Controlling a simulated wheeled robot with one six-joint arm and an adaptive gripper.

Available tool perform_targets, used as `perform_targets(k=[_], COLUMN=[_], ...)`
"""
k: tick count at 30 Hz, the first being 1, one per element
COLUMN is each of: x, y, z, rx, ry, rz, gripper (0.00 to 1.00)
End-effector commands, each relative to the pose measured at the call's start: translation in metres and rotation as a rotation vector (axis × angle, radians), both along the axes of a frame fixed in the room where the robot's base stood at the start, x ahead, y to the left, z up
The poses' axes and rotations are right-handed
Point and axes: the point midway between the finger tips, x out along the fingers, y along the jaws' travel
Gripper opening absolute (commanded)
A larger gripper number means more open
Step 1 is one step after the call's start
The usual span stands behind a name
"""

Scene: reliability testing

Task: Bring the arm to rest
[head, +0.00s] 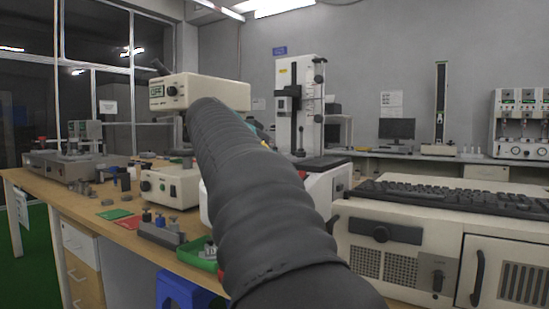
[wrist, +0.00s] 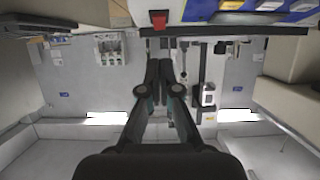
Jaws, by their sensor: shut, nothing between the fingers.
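My arm, in a dark ribbed sleeve, reaches up and away through the middle of the head view. My gripper is hidden behind it there. In the wrist view my gripper (wrist: 160,64) is in the middle, with its two dark fingers together and nothing between them. The fingers point out into the room, and nothing is seen touching them. The wrist picture looks upside down, with the ceiling lights at the bottom.
A wooden workbench (head: 150,244) with instruments runs along the left. A white box-shaped instrument (head: 225,92) stands behind my arm, and a tall testing machine (head: 299,85) stands further back. A cream cabinet (head: 455,230) with a black keyboard (head: 450,196) is close at right.

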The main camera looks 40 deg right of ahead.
Motion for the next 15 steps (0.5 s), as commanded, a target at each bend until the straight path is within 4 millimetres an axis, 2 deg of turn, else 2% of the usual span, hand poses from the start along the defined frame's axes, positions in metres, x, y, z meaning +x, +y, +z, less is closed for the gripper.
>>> perform_targets(k=[11, 15], x=[0.0, -0.004], y=[0.001, 0.018], z=[0.0, -0.013], rx=[0.001, 0.033], ry=[0.002, 0.047], rz=[0.003, 0.063], gripper=[0.0, 0.0])
